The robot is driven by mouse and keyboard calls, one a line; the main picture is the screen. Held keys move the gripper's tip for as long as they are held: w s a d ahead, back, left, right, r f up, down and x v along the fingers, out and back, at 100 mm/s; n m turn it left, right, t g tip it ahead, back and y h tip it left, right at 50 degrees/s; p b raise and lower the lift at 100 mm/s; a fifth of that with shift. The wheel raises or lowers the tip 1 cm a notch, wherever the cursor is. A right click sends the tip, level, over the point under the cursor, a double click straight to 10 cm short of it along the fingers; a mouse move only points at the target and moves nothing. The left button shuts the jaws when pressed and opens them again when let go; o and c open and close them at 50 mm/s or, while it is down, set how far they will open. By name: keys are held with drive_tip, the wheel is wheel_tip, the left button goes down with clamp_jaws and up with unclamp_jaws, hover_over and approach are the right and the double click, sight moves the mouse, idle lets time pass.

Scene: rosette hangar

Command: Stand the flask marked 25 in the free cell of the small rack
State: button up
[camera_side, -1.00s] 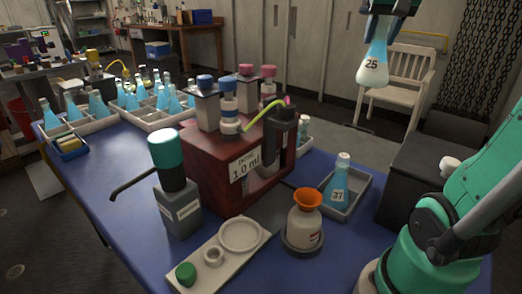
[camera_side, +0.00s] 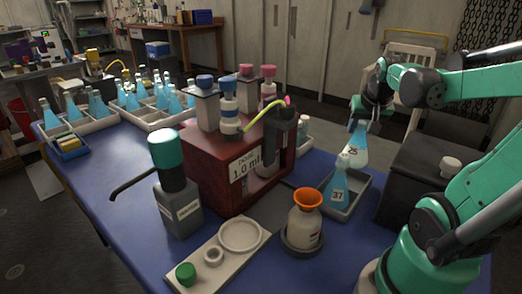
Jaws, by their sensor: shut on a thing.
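My gripper (camera_side: 368,112) is shut on the neck of the flask marked 25 (camera_side: 355,147), which holds pale blue liquid over white. The flask hangs slightly tilted, above or at the far end of a grey tray (camera_side: 354,209); I cannot tell whether it touches. Flask 37 (camera_side: 338,187) stands in that tray, in front of flask 25, and hides part of its base. At the far left a smaller pale rack (camera_side: 66,129) holds several blue flasks. Its free cell is not clear from here.
A larger rack (camera_side: 153,125) of blue flasks stands beside it. The red dosing box (camera_side: 213,176) with bottles stands mid-table. A dark bottle with a teal cap (camera_side: 167,150), an orange-topped bottle (camera_side: 306,221) and a dark box (camera_side: 409,182) stand nearby. Blue table (camera_side: 105,172) is clear at left.

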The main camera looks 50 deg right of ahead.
sight(356, 151)
drive_tip(key=shift+f, duration=3.3)
drive_tip(key=shift+f, duration=0.1)
drive_tip(key=o, duration=1)
drive_tip(key=v, duration=1.2)
drive_tip(key=w+a+f+n+t+y, duration=0.2)
drive_tip(key=w+a+n, duration=0.3)
drive_tip(key=a, duration=0.4)
drive_tip(key=w+a+f+n+t+y, duration=0.2)
drive_tip(key=w+a+n, duration=0.3)
drive_tip(key=a, duration=0.5)
drive_tip(key=shift+f+n+y, duration=0.25)
drive_tip(key=shift+n+y, duration=0.25)
drive_tip(key=shift+n, duration=0.1)
